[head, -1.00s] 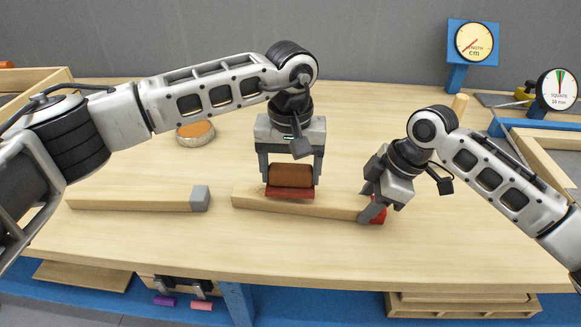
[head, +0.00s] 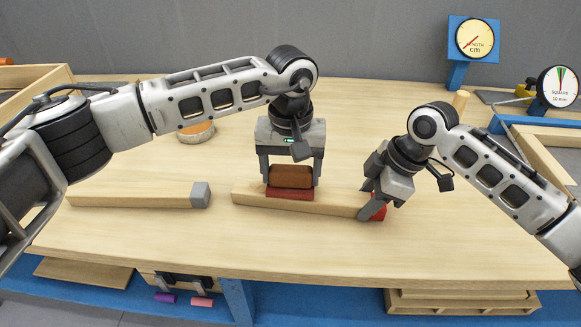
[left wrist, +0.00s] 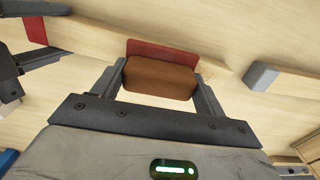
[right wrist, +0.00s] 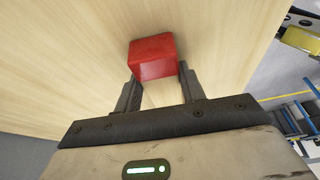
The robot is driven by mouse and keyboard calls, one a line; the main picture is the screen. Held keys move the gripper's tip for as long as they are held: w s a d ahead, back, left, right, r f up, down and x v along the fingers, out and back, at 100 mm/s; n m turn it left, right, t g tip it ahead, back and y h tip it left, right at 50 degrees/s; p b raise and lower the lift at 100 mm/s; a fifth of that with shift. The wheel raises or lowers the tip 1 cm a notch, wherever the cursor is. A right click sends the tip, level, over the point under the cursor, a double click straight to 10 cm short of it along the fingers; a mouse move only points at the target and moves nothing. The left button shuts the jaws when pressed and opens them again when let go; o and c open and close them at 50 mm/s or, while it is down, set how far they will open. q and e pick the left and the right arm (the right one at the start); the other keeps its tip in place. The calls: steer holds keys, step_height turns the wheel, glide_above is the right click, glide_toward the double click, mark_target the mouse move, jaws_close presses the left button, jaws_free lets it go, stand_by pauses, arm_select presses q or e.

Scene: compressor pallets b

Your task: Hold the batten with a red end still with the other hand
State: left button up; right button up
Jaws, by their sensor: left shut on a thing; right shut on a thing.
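The batten with a red end (head: 325,206) lies on the table in the head view. Its red end (head: 379,208) points right and also shows in the right wrist view (right wrist: 153,55). My right gripper (head: 368,200) is shut on the batten at that end. My left gripper (head: 289,180) is shut on a brown block (head: 291,176) with a red layer (head: 289,193) beneath it, which appears to rest on the batten's top. The block also shows between the fingers in the left wrist view (left wrist: 160,78). The right fingers partly hide the red end.
A second batten with a grey end (head: 140,201) lies to the left. A round tin (head: 196,133) stands behind it. Two dial gauges (head: 474,41) and a blue frame (head: 535,124) are at the back right. The table front is clear.

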mark_target(272, 167)
arm_select(q)
steer(key=shift+f, duration=0.45)
steer(key=shift+w+a+r, duration=0.1)
steer(key=shift+w+a, duration=0.05)
steer(key=shift+a, duration=1.65)
steer(key=shift+w+a+f, duration=0.1)
steer(key=shift+a, duration=0.85)
steer(key=shift+w+a+f, duration=0.1)
steer(key=shift+a, duration=0.8)
steer(key=shift+s, duration=0.1)
steer(key=shift+s+d, duration=0.2)
steer(key=shift+d, duration=1.75)
